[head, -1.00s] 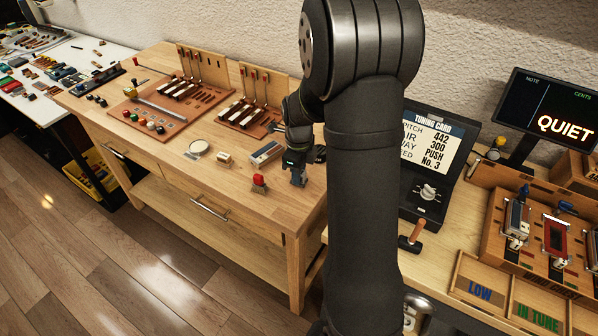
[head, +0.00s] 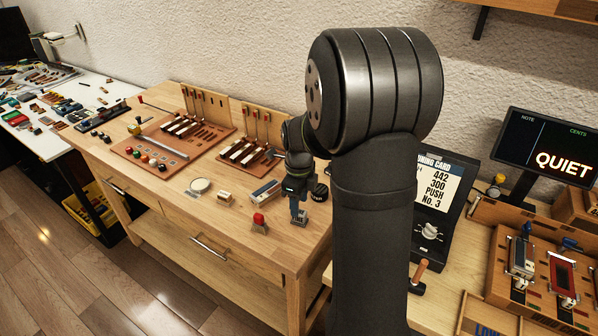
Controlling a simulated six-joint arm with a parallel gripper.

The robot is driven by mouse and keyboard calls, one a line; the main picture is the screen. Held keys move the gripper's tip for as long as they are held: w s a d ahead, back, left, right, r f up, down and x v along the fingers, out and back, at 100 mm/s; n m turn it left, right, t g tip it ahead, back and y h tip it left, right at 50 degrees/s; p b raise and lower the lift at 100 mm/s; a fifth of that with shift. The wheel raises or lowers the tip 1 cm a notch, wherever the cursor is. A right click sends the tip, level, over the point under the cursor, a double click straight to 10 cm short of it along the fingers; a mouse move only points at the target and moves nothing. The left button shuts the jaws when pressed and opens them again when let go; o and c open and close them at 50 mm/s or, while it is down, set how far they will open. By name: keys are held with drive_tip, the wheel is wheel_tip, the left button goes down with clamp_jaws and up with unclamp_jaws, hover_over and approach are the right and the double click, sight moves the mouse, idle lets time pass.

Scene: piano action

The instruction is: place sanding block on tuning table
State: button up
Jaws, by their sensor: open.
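A small tan block with a pale face (head: 224,198) lies on the wooden bench (head: 180,215); it may be the sanding block, but I cannot tell for sure. A larger grey-and-white block with a reddish side (head: 265,191) lies to its right. My gripper (head: 299,219) is open, pointing down low over the bench's right end, right of both blocks. Its fingertips are small and partly unclear, and I see nothing held. The table with the tuning card (head: 436,185), apparently the tuning table, is at the right, partly hidden behind my arm.
A red-topped piece (head: 259,222) stands just left of my gripper.

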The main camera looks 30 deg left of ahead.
sight(300, 212)
drive_tip(key=shift+o, duration=0.4)
wheel_tip(300, 212, up, 12)
drive_tip(key=shift+r, duration=0.25)
drive_tip(key=a+f+h, duration=0.2)
drive_tip(key=a+h, duration=0.2)
drive_tip(key=a, duration=0.2)
drive_tip(key=shift+t+h, duration=0.3)
drive_tip(key=shift+t, duration=0.1)
drive_tip(key=x, duration=0.7)
drive_tip(key=s+x, duration=0.1)
drive_tip(key=x, duration=0.3)
drive_tip(key=shift+d+f, duration=0.1)
drive_tip(key=shift+f, duration=0.15)
drive_tip(key=x, duration=0.5)
drive_tip(key=shift+w+a+f, duration=0.1)
drive_tip(key=shift+a+f, duration=0.05)
drive_tip(key=shift+a, duration=0.05)
